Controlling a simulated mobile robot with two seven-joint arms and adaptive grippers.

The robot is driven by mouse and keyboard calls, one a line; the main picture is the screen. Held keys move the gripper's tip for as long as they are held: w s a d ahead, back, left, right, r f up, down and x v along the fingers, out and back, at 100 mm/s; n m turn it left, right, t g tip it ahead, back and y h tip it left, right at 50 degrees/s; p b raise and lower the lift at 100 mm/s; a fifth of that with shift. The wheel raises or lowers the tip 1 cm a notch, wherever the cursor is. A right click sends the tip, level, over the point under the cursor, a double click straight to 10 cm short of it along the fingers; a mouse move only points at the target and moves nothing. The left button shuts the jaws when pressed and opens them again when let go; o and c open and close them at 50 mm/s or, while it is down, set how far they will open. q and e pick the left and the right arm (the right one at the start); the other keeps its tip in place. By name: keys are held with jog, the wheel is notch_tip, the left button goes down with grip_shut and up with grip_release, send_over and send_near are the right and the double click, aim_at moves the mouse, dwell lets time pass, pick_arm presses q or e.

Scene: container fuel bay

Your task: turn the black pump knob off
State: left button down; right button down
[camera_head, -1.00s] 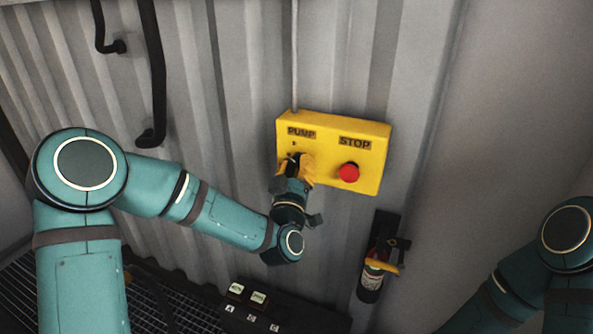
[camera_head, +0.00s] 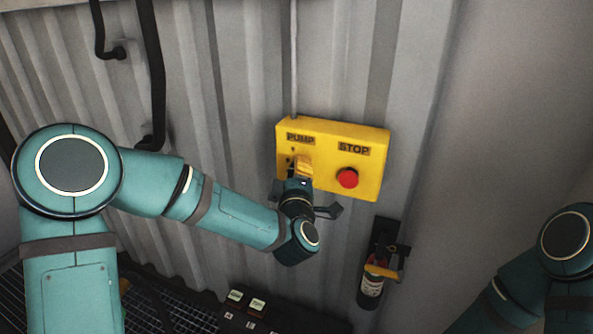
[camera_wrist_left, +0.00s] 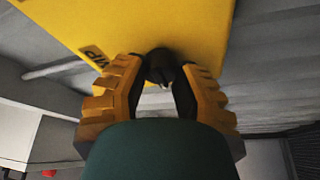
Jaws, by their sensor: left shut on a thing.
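The yellow control box (camera_head: 330,130) is fixed to the corrugated wall, with a PUMP label on its left side and a STOP label above a red button (camera_head: 347,178). My left gripper (camera_head: 302,166) is at the box's front below the PUMP label. In the left wrist view my left gripper (camera_wrist_left: 158,85) has its orange fingers on both sides of the black pump knob (camera_wrist_left: 160,64) and is shut on it. A pale mark shows on the knob. In the head view the gripper hides the knob. My right arm is at the right edge; its gripper is out of view.
A small fire extinguisher (camera_head: 371,287) hangs on a black bracket below the box to the right. A black panel with labelled blocks (camera_head: 258,305) is low in front. Black hoses (camera_head: 152,70) hang at the upper left.

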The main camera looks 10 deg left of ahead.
pick_arm(q)
jog(key=shift+r, duration=0.1)
dwell(0.3)
jog(key=c, duration=0.6)
grip_release()
jog(key=shift+w+d, duration=0.1)
jog(key=v, duration=1.2)
